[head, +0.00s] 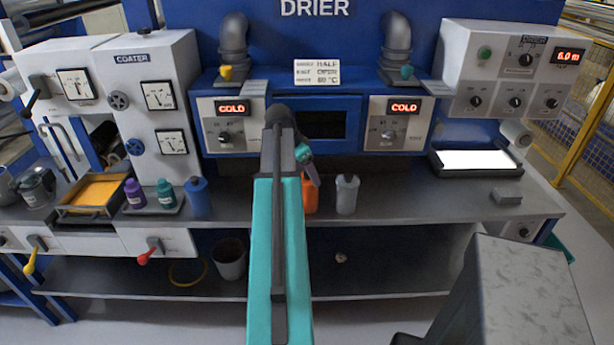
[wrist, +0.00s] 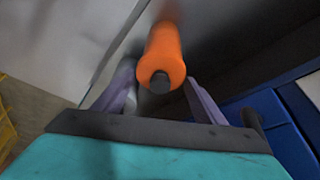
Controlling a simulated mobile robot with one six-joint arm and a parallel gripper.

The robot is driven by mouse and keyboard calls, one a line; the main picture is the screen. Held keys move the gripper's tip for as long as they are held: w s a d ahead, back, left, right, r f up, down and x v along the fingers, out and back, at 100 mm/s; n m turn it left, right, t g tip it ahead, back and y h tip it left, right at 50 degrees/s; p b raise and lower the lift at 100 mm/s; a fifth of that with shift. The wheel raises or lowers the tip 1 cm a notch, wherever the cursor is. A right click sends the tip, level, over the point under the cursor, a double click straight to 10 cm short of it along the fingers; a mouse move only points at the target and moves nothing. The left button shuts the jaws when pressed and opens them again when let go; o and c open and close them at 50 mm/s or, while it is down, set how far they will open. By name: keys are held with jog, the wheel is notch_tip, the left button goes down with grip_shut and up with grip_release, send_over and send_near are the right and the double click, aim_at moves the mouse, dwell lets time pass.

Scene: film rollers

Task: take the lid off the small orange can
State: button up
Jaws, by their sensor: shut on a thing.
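The small orange can (head: 310,196) stands on the grey bench in the head view, just right of my arm, which partly hides it. In the wrist view the orange can (wrist: 164,48) lies between my fingers, its dark round top (wrist: 160,82) facing the camera. My gripper (head: 314,180) is at the can's upper part from above. In the wrist view my gripper (wrist: 160,76) has one purple finger on each side of the can, and it is shut on the can. The exact contact points are hard to see.
A grey bottle (head: 347,194) stands close to the right of the can. Blue (head: 198,199), teal (head: 165,194) and purple (head: 134,194) bottles stand to the left, near an orange-filled tray (head: 65,208). A grey block (head: 507,198) lies at right. The bench between is clear.

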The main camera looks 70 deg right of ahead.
jog(key=shift+r+b, duration=0.45)
jog(key=shift+r, duration=0.65)
jog(key=shift+a+r, duration=0.1)
jog(key=shift+r, duration=0.15)
jog(key=w+a+b, duration=0.2)
jog(key=a, duration=0.5)
jog(key=w+a+r+b, duration=0.1)
jog(key=w+a, duration=0.2)
jog(key=a, duration=0.5)
jog(key=shift+w+r+b, duration=0.2)
jog(key=shift+r+b, duration=0.05)
jog(key=shift+b, duration=0.15)
jog(key=w+a+n+t, duration=0.2)
jog(key=w+a+n, duration=0.4)
jog(key=w+a, duration=0.55)
jog(key=w+a+n+t, duration=0.3)
jog(key=w+a+n, duration=0.4)
jog(key=w, duration=0.8)
jog(key=w+a+n+y, duration=0.1)
jog(key=w+a+n, duration=0.3)
jog(key=a, duration=0.7)
jog(key=w+a+n+t+y, duration=0.1)
jog(key=w+a+n, duration=0.3)
jog(key=a, duration=0.7)
jog(key=w+a+n+t+y, duration=0.1)
jog(key=w+a+n, duration=0.3)
jog(key=a, duration=0.7)
jog(key=shift+w+a+r+y, duration=0.15)
jog(key=shift+a+y, duration=0.05)
jog(key=shift+y, duration=0.2)
